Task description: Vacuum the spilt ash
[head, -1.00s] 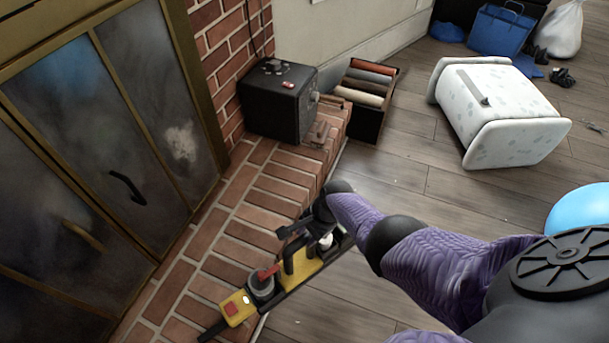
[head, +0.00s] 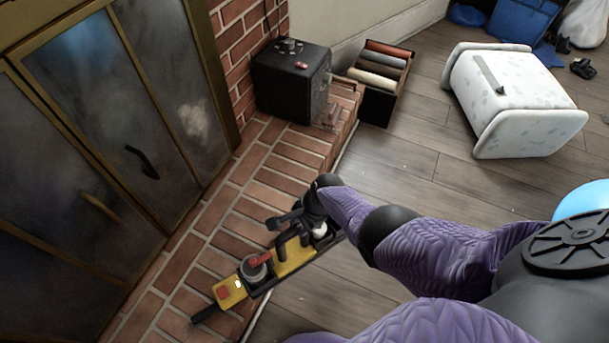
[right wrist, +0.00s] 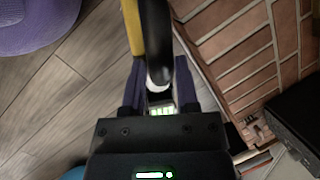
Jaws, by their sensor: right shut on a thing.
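A yellow and black handheld vacuum (head: 278,262) with a red switch is tilted over the front edge of the brick hearth (head: 240,190), its dark narrow end pointing to the lower left. My right gripper (head: 303,218) is shut on its black handle. In the right wrist view, the handle (right wrist: 156,45) runs between the fingers (right wrist: 160,85) and part of the yellow body shows beside it. I cannot tell whether the vacuum touches the bricks. No clear pile of ash can be made out on the hearth. My left gripper is not in view.
The fireplace doors (head: 100,150) are closed on the left, with a pale smudge on the glass. A black box (head: 290,80) and an open crate of rolls (head: 380,80) stand behind. A white patterned stool (head: 515,100) lies on the wood floor. A blue ball (head: 582,200) is at right.

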